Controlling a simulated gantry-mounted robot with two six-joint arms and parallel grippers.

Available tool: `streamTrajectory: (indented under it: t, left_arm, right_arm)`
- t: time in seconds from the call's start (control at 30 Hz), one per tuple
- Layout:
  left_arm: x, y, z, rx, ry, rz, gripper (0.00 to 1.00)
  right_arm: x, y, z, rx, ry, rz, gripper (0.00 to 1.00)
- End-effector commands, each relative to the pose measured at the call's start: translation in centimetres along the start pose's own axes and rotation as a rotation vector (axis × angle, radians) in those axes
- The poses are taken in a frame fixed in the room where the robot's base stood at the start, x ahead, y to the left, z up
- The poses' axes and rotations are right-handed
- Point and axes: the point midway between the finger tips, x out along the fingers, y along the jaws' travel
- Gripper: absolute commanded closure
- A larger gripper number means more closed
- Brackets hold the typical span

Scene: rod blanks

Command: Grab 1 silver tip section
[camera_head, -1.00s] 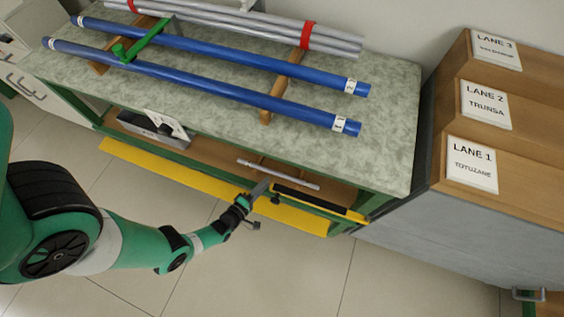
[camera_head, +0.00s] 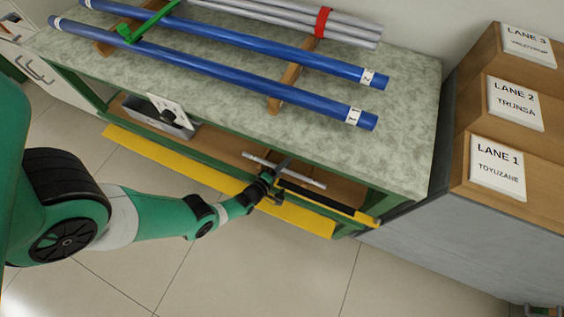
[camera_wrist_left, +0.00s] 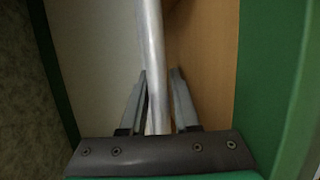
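A thin silver tip section (camera_head: 308,179) lies on the shelf below the worktop. In the left wrist view, the silver rod (camera_wrist_left: 153,50) runs lengthwise between my fingers. My left gripper (camera_head: 281,166) reaches in from the left at the shelf's front, at the rod's middle. In the wrist view its two fingers (camera_wrist_left: 158,75) stand apart on either side of the rod. The left fingertip is very close to the rod, and a small gap shows at the right one. Part of the rod is hidden behind the gripper in the head view.
Blue rods (camera_head: 220,75) and a bundle of grey rods (camera_head: 350,28) with a red band rest on wooden supports on the worktop (camera_head: 410,100). A grey bin (camera_head: 165,122) stands on the shelf. Stepped wooden lane boxes (camera_head: 475,95) are at right. The floor in front is clear.

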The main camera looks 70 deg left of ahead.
Motion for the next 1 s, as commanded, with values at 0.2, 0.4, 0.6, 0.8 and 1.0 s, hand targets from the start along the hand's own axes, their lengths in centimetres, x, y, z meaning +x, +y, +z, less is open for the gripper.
streamTrajectory:
  t: [0.2,0.4,0.6,0.8,1.0]
  left_arm:
    - [0.0,0.0,0.0,0.000,0.000,0.000,1.00]
    - [0.0,0.0,0.0,0.000,0.000,0.000,1.00]
    - [-0.1,0.2,0.0,0.000,-0.001,0.000,1.00]
    - [-0.3,1.7,0.5,0.002,-0.007,0.001,1.00]
    - [-0.7,4.3,1.3,0.004,-0.020,0.000,1.00]
  right_arm:
    - [0.0,0.0,0.0,0.000,0.000,0.000,0.00]
    - [0.0,0.0,0.0,0.000,0.000,0.000,0.00]
    - [0.1,0.0,-0.1,0.000,0.000,0.000,0.00]
    - [1.1,0.0,-1.1,0.000,0.000,0.000,0.00]
    - [2.9,0.0,-2.7,0.000,0.000,0.000,0.00]
